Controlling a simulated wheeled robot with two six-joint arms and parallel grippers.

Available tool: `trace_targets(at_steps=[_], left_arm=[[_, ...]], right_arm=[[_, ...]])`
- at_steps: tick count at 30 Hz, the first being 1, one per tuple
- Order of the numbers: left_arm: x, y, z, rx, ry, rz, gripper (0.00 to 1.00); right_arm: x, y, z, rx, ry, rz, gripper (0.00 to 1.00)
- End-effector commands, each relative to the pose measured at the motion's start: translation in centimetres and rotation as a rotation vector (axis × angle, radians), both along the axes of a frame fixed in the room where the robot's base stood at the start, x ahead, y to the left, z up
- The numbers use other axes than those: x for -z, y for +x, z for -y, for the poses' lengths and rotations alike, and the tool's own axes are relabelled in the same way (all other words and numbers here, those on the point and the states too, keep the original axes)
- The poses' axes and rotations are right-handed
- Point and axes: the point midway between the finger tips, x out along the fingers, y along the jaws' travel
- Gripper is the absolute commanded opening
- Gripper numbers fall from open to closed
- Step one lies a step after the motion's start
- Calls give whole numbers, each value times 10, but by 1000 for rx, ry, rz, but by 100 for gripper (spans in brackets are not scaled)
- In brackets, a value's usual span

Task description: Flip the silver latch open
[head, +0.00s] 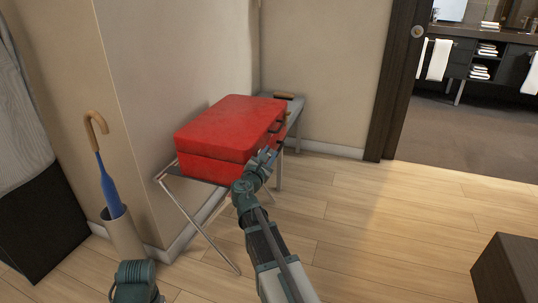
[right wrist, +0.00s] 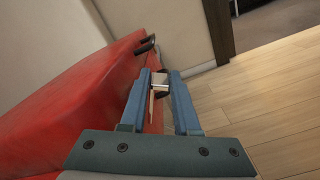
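A red suitcase (head: 220,130) lies closed on a folding metal rack. It also fills the left of the right wrist view (right wrist: 70,105). My right gripper (head: 268,156) is at the suitcase's right-hand front side. In the right wrist view its two blue fingers (right wrist: 160,84) are apart. A small silver latch (right wrist: 159,80) shows between the fingertips, with a gap on its right; contact on its left is unclear. In the head view my gripper and arm hide this latch. Only a link of my left arm shows at the bottom; its gripper is out of view.
The rack's legs (head: 216,240) reach the wooden floor. A dark fitting (right wrist: 146,45) sits farther along the suitcase's edge. An umbrella (head: 107,182) stands in a holder at left. A dark box (head: 508,268) is at lower right.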

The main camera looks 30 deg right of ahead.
Motion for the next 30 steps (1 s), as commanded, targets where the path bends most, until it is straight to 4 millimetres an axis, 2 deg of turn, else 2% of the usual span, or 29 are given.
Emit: trace_targets(at_steps=[1,4,5,17,30], left_arm=[[0,0,0,0,0,0,72],[0,0,0,0,0,0,72],[0,0,0,0,0,0,72],[3,0,0,0,0,0,72],[19,0,0,-1,0,1,72]], right_arm=[[0,0,0,0,0,0,19],[0,0,0,0,0,0,1],[0,0,0,0,0,0,0],[3,-2,1,0,27,31,0],[19,-12,9,1,234,275,0]])
